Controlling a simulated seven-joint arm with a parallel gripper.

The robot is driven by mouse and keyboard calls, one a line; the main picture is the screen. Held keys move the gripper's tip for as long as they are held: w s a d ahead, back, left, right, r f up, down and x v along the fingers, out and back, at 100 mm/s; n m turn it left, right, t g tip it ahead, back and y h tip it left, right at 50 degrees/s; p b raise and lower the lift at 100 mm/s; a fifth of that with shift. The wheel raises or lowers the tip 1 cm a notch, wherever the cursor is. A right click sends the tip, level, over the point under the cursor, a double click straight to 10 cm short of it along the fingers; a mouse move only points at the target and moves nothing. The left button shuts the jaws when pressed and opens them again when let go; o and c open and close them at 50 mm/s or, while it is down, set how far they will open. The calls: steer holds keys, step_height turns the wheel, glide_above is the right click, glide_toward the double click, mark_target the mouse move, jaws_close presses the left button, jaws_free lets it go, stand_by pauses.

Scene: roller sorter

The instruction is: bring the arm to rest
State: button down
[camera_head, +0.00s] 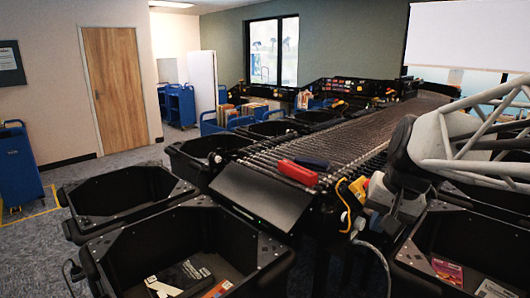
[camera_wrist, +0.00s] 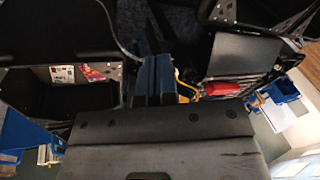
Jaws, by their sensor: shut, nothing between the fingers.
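My gripper (camera_wrist: 155,62) shows in the wrist view as two blue-grey fingers lying side by side, shut with nothing between them. Its broad dark body fills the bottom of that view. In the head view my pale arm comes in from the right, over the right side of the roller sorter (camera_head: 340,147); the fingers are not clear there. The gripper is apart from the red item (camera_head: 295,172) on the rollers, which also shows in the wrist view (camera_wrist: 218,88). A dark blue item (camera_head: 312,162) lies just behind the red one.
Black bins flank the sorter. The front bin (camera_head: 100,262) holds books (camera_head: 180,279), and the right bin (camera_head: 412,252) holds a red book (camera_head: 447,270). A yellow cable (camera_head: 345,205) hangs at the sorter's front end. Open floor (camera_head: 40,255) lies at the left.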

steer(key=s+a+f+n+h, duration=0.1)
steer(key=s+a+f+n, duration=0.1)
steer(key=s+f, duration=0.2)
steer(key=s+a+f+n+h, duration=0.1)
steer(key=s+f, duration=0.3)
steer(key=s, duration=0.6)
steer(key=shift+s+a+f+n, duration=0.2)
steer(key=shift+a+n, duration=0.2)
steer(key=shift+a, duration=0.25)
